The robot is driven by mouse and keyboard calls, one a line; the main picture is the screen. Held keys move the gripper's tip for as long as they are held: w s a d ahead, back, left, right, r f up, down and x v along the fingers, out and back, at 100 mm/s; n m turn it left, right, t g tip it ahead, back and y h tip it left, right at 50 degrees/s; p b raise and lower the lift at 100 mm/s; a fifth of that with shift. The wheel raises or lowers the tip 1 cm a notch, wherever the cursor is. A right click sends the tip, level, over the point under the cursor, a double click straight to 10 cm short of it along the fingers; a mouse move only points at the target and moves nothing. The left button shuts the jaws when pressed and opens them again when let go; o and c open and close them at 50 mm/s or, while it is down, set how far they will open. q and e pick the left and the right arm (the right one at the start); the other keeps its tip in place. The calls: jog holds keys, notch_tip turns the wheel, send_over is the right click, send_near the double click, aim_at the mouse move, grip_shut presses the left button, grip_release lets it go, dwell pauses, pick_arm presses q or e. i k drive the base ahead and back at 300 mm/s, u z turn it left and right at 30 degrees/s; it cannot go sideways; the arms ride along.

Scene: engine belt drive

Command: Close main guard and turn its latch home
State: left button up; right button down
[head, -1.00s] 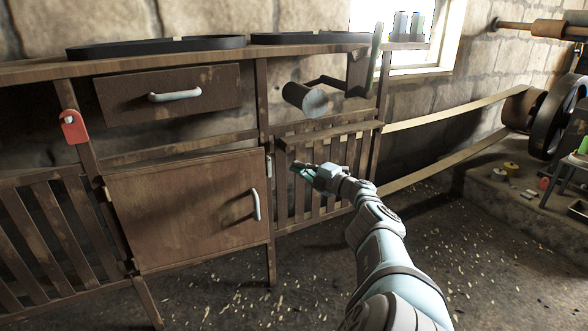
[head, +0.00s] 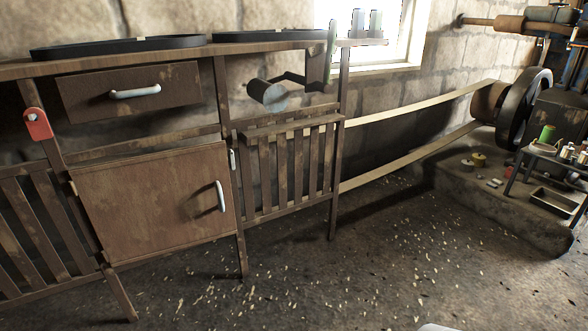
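A slatted wooden guard (head: 290,170) stands upright between the bench posts, right of the cabinet door, with a slatted ledge along its top. It looks in line with the bench front, but I cannot tell whether it is fully shut. A small grey metal latch piece (head: 232,160) sits on the post at the guard's left edge, looking roughly upright. Whether it is turned home is too small to tell.
A closed cabinet door (head: 155,200) and drawer (head: 130,92) are at left. A red tag-like piece (head: 38,124) is on the left post. A flat belt (head: 410,155) runs right to a dark wheel (head: 522,108). The floor in front (head: 340,270) is open.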

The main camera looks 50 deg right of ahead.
aim_at(138, 208)
jog(key=z, duration=1.25)
jog(key=i, duration=0.6)
jog(key=u, duration=0.6)
